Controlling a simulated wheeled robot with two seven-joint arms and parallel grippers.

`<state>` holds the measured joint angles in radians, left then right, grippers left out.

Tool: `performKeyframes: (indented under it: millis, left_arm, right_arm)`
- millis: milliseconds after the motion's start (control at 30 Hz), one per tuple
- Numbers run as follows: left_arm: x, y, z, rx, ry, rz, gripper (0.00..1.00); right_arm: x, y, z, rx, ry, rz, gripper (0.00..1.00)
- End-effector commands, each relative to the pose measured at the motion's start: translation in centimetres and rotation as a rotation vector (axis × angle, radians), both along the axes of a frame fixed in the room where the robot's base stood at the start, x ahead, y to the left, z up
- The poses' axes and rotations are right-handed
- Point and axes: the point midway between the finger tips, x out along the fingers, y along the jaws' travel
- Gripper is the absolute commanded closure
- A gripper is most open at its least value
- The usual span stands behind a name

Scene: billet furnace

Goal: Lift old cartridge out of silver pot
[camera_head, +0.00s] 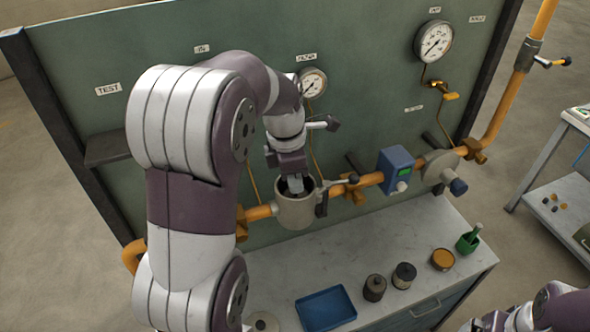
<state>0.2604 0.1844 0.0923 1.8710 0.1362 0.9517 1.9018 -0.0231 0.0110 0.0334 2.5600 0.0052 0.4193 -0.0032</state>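The silver pot (296,214) is an open-topped round housing set in the orange pipe in front of the green panel. My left gripper (296,186) points down into the pot's mouth, with its fingertips at about rim level or just inside. The old cartridge cannot be made out; the gripper and the pot wall hide the inside. Whether the fingers are open or closed on something is too small and dark to tell. My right arm shows only in part at the bottom right corner, and its finger state cannot be made out.
The grey cabinet top holds a blue tray (325,308), a dark brown cylinder (374,288), a black-and-pale cylinder (403,276), an amber tin (442,259) and a green holder (467,243). A blue box (396,168) and valve handles sit along the pipe. Gauges hang on the panel (370,110).

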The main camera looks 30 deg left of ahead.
Motion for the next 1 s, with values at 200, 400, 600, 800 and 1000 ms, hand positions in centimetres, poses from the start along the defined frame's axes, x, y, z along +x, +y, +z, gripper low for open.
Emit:
performKeyframes:
  millis: [200, 400, 600, 800, 1000]
  left_arm:
    - [-4.5, -2.5, -0.1, 0.001, -0.003, -0.003, 1.00]
    - [-6.9, -3.8, 0.1, 0.001, -0.001, -0.002, 1.00]
    - [-7.6, -4.2, 0.1, 0.001, -0.001, -0.001, 1.00]
    - [-7.5, -4.1, 0.1, 0.001, -0.001, 0.000, 1.00]
    - [-7.5, -4.1, 0.1, 0.000, -0.001, 0.000, 0.37]
  right_arm:
    - [0.0, 0.0, -1.9, 0.000, 0.000, 0.000, 0.00]
    - [0.0, 0.0, -2.1, 0.000, 0.000, 0.000, 0.00]
    - [0.0, 0.0, -2.1, 0.000, 0.000, 0.000, 0.00]
    - [0.0, 0.0, -2.1, 0.000, 0.000, 0.000, 0.00]
    - [0.0, 0.0, -2.1, 0.000, 0.000, 0.000, 0.00]
